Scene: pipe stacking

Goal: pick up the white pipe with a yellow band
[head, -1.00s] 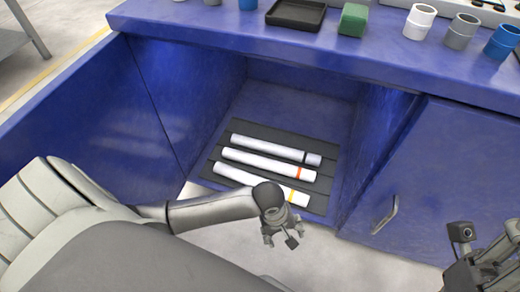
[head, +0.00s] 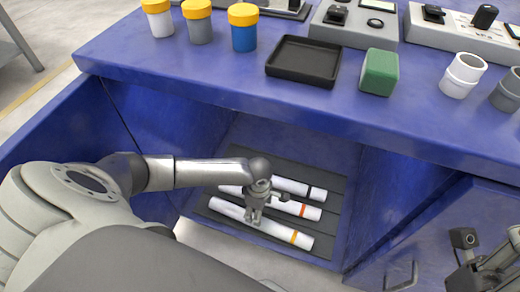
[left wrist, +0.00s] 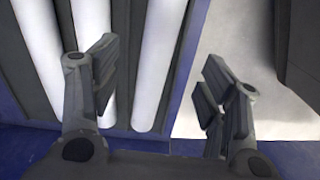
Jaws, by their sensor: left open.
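The white pipe with a yellow band (head: 276,230) lies nearest the front on a dark ribbed rack inside the open blue cabinet. My left gripper (head: 254,213) is open, pointing down over the pipe's middle. In the left wrist view, the right-hand white pipe (left wrist: 160,65) appears between the spread fingers (left wrist: 160,80); its band does not show there. I cannot tell whether the fingers touch it. My right gripper (head: 484,262) is partly in view at the right edge, and its jaw state is unclear.
A white pipe with an orange band (head: 293,207) and one with a black band (head: 298,187) lie behind. The blue counter (head: 210,75) overhangs the cabinet and holds a black tray (head: 303,82), a green block (head: 379,74) and several cups and jars.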

